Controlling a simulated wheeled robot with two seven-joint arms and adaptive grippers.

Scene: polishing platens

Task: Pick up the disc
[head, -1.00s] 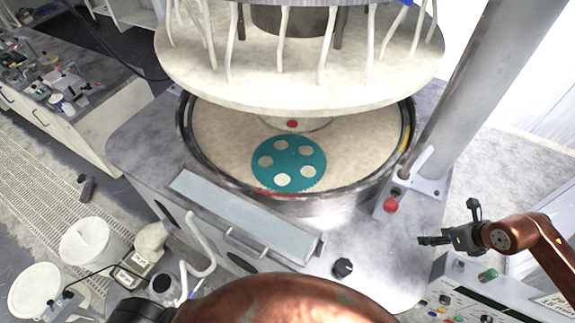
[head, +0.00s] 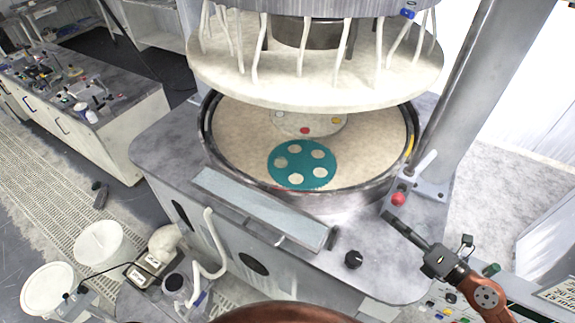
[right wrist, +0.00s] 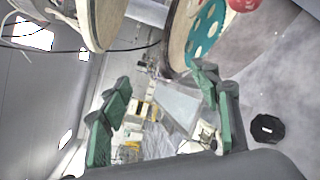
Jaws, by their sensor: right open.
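The disc (head: 302,165) is a flat teal plate with several round holes and a toothed edge. It lies flat on the beige platen (head: 245,140), near the front rim, in the head view. It also shows partly in the right wrist view (right wrist: 208,34), at the upper right. My right gripper (head: 390,216) is open and empty, right of the disc and apart from it, by the red button on the machine's front right corner. Its two green fingers (right wrist: 163,85) stand wide apart in the right wrist view. My left gripper is not in view.
A raised upper plate (head: 320,85) with white hoses hangs over the back of the platen. A dark rim (head: 213,152) surrounds the platen. The red button (head: 398,199), a black knob (head: 354,260) and a grey column (head: 470,90) stand near my right gripper.

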